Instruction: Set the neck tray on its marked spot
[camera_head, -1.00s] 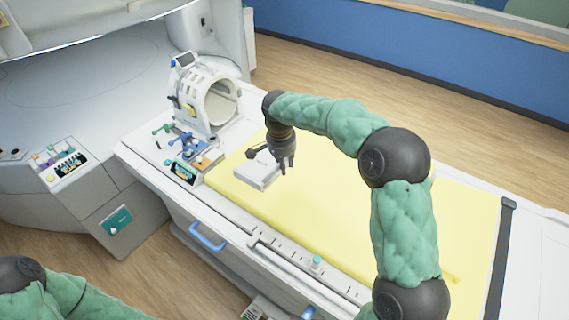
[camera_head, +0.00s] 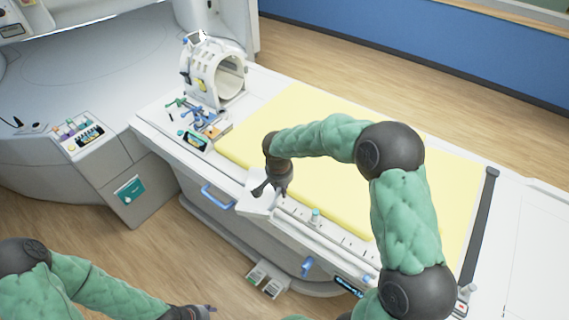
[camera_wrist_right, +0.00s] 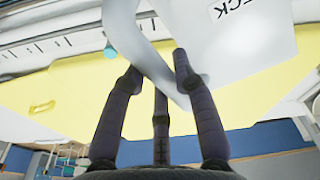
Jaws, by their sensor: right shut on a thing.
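The white neck tray (camera_head: 257,204) is in my right gripper (camera_head: 271,189), over the front edge of the table and tilted. In the right wrist view the tray (camera_wrist_right: 255,50) fills the upper right, with the letters "ECK" showing on it. The fingers of the right gripper (camera_wrist_right: 158,75) are shut on the tray's edge. My left gripper (camera_head: 195,312) is at the bottom edge of the head view, partly cut off, away from the tray. I cannot make out the tray's marked spot.
A yellow mat (camera_head: 300,115) covers most of the table. A white head coil (camera_head: 214,75) stands at its far left, with small coloured parts (camera_head: 190,110) in front. A blue handle (camera_head: 217,197) and a teal-capped knob (camera_head: 315,216) are along the front edge.

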